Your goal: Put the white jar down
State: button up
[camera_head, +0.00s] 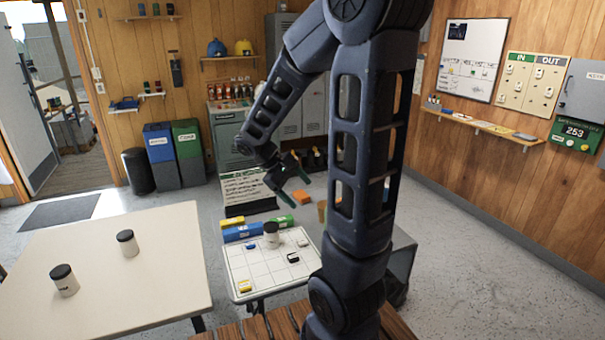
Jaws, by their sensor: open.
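A white jar with a black lid (271,236) stands upright on the white gridded board (262,268), near its back edge. Two more white jars with black lids stand upright on the cream table, one nearer the middle (128,244) and one at the front left (65,281). My gripper (289,189) is open and empty. It appears above and behind the jar on the board, apart from it. Which jar the task means cannot be told from the picture.
Blue, green and yellow blocks (241,232) line the board's back edge. Small yellow and black pieces (293,257) lie on the grid. My arm hides part of the right side. The cream table (150,285) has much free room.

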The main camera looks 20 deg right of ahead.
jog(key=s+a+r+m+t+y, duration=0.2)
jog(key=s+r+m+t+y, duration=0.4)
jog(key=s+r, duration=0.4)
jog(key=shift+s+a+r+y, duration=0.25)
jog(key=shift+r+y, duration=0.15)
jog(key=shift+y, duration=0.1)
dwell(1.0)
